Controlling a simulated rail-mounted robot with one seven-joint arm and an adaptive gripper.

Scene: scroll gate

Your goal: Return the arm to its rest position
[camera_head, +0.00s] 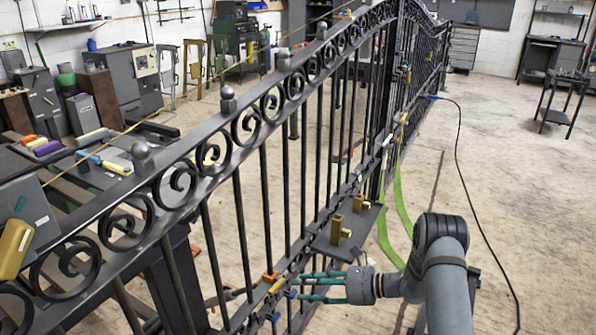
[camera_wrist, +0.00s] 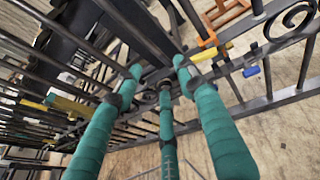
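My gripper (camera_head: 297,287) has three teal fingers and is in the lower middle of the head view, beside the gate's lower rails. In the wrist view its fingertips (camera_wrist: 156,76) are spread apart over the dark bars, with no held object visible between them. Whether any finger touches a bar is unclear. My grey arm comes in from the lower right of the head view. The dark metal scroll gate (camera_head: 237,235) runs diagonally from lower left to upper right; its bars and a scroll (camera_wrist: 293,17) also show in the wrist view.
An orange clamp (camera_wrist: 212,30) and a blue piece (camera_wrist: 251,71) are close to the fingers. A small plate with brass blocks (camera_head: 340,231) juts from the gate above my gripper. Green straps (camera_head: 402,200) hang nearby. A dark cable (camera_head: 470,185) crosses the open floor (camera_head: 535,190) at right.

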